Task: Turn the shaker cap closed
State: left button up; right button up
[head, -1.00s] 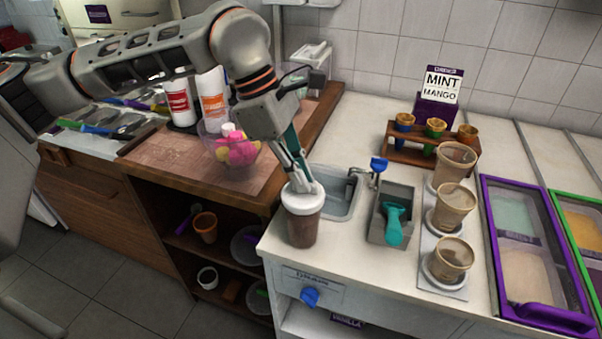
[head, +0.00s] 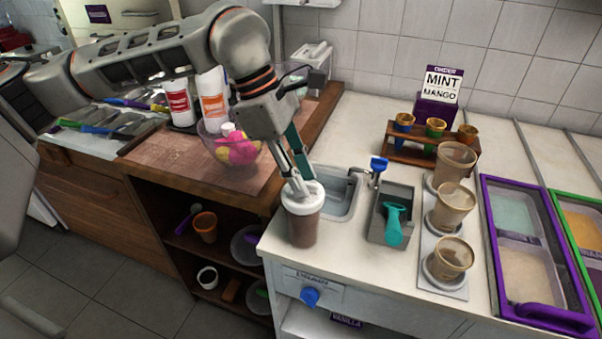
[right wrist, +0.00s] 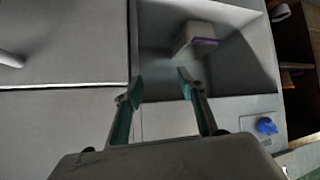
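The shaker (head: 303,226) stands upright on the white counter near its front left corner in the head view. It has a dark brown see-through body and a white cap (head: 303,199) on top. My left gripper (head: 298,188) points down at the cap, with its fingertips at the cap's top. The gap between those fingers is too small to judge, so I cannot tell if they grip the cap. My right gripper (right wrist: 158,85) is open and empty in the right wrist view, its two fingers well apart in front of the counter's lower front.
A small sink (head: 343,198) lies just behind the shaker. A grey holder (head: 380,233) with a teal scoop (head: 395,222) stands to its right, then several cups on a tray (head: 458,291). A bowl of pink and yellow things (head: 213,128) sits left. A blue knob (right wrist: 266,126) shows low right.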

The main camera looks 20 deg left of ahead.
pick_arm(q)
jog(key=v, duration=1.2)
